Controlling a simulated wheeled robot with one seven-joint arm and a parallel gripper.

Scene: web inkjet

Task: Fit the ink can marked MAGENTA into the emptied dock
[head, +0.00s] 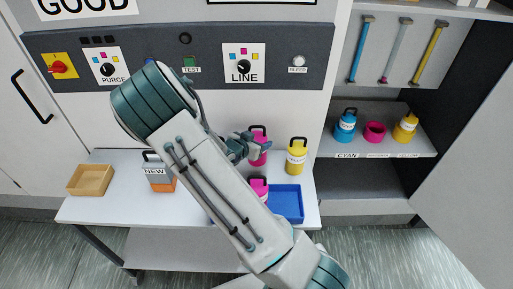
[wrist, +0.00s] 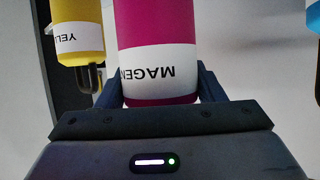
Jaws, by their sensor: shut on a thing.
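My gripper (head: 249,148) is shut on a magenta ink can (head: 261,153) with a dark handle. In the wrist view the magenta can (wrist: 156,40) sits between the two fingers, its white label upside down with "MAGEN" readable. I cannot tell whether its base touches the table. The emptied dock is an open magenta ring (head: 375,132) on the shelf at the right. It stands between a cyan can (head: 345,127) and a yellow can (head: 405,128). Another magenta can (head: 259,187) stands by the blue tray (head: 289,203), partly hidden by my arm.
A yellow can (head: 297,157) stands on the white table (head: 112,206), right of my gripper; a yellow can (wrist: 77,30) also shows in the wrist view. A grey-orange box marked NEW (head: 158,175) and a wooden tray (head: 91,180) are at the left. A cabinet door (head: 470,170) stands right of the shelf.

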